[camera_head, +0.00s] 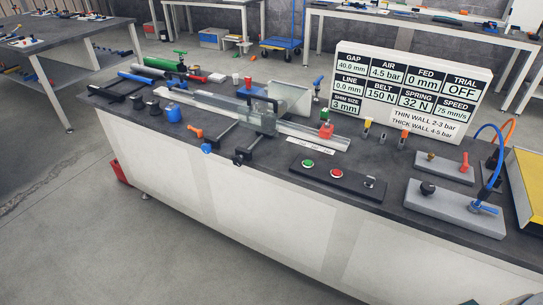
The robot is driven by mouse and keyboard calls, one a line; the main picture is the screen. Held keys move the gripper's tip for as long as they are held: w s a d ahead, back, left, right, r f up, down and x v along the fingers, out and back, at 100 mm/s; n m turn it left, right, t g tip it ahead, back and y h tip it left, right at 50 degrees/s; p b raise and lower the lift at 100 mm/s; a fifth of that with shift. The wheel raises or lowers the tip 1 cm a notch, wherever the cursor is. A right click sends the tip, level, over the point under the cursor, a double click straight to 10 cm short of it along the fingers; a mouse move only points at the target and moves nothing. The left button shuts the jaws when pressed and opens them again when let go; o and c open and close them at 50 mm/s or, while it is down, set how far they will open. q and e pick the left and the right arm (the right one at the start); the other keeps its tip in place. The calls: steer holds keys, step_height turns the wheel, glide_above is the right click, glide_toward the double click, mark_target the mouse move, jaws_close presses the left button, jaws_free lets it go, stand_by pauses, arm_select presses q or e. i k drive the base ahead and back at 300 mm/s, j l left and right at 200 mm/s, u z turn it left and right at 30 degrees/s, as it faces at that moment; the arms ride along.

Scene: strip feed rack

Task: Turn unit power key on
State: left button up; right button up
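A black control panel (340,183) lies along the front edge of the bench. It carries a green button (308,163), a red button (337,173) and, at its right end, a small silver key switch (370,182). The key is too small in the picture to tell which way it is turned. Neither of my grippers shows in the head view.
A display board (408,90) behind the panel reads TRIAL OFF. A clear-railed feed rig with black handles (262,118) stands left of the panel. Grey plates with a blue hose and valve (455,208) lie to the right. The floor in front is clear.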

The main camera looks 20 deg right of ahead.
mark_target(369, 181)
steer(key=z, duration=1.45)
